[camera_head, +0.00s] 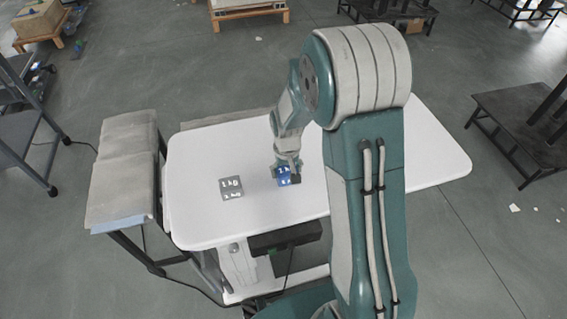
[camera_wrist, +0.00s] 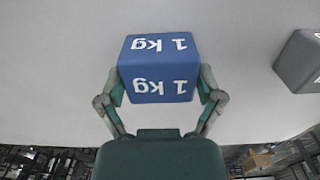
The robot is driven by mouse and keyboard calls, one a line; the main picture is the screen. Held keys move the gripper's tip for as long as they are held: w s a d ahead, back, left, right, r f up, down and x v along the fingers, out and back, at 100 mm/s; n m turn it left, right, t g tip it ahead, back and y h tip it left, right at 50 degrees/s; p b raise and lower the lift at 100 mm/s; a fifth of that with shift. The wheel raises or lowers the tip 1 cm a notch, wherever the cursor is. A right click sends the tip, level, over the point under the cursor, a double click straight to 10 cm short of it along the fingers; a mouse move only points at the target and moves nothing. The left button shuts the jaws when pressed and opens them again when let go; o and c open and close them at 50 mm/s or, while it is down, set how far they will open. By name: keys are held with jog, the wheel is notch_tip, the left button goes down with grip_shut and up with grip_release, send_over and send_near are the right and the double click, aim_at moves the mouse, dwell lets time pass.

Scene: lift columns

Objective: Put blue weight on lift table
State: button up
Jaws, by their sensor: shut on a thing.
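The blue weight (camera_head: 284,177) is a small cube marked "1 kg" over the middle of the white lift table (camera_head: 210,220). My gripper (camera_head: 287,170) comes down on it from above. In the wrist view the blue weight (camera_wrist: 158,68) sits between the two fingers of my gripper (camera_wrist: 160,88), which are shut on its sides. The head view does not show clearly whether the weight touches the table top. My arm hides part of the table's right side.
A grey 1 kg weight (camera_head: 231,187) stands on the table to the left, also at the right edge of the wrist view (camera_wrist: 300,62). A grey padded bench (camera_head: 122,170) is left of the table. A dark platform (camera_head: 520,120) stands at the right. The table's far left top is clear.

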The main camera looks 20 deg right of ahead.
aim_at(286, 170)
jog(key=shift+f, duration=0.15)
jog(key=o, duration=1.1)
jog(key=shift+c, duration=0.2)
jog(key=shift+f, duration=0.1)
notch_tip(286, 170, up, 12)
jog(key=s+r+t, duration=0.2)
jog(key=s+r, duration=0.5)
jog(key=s, duration=0.3)
jog(key=s+r+t, duration=0.3)
jog(key=s+r, duration=0.5)
jog(key=s, duration=0.3)
jog(key=shift+a+t, duration=0.15)
jog(key=shift+t, duration=0.15)
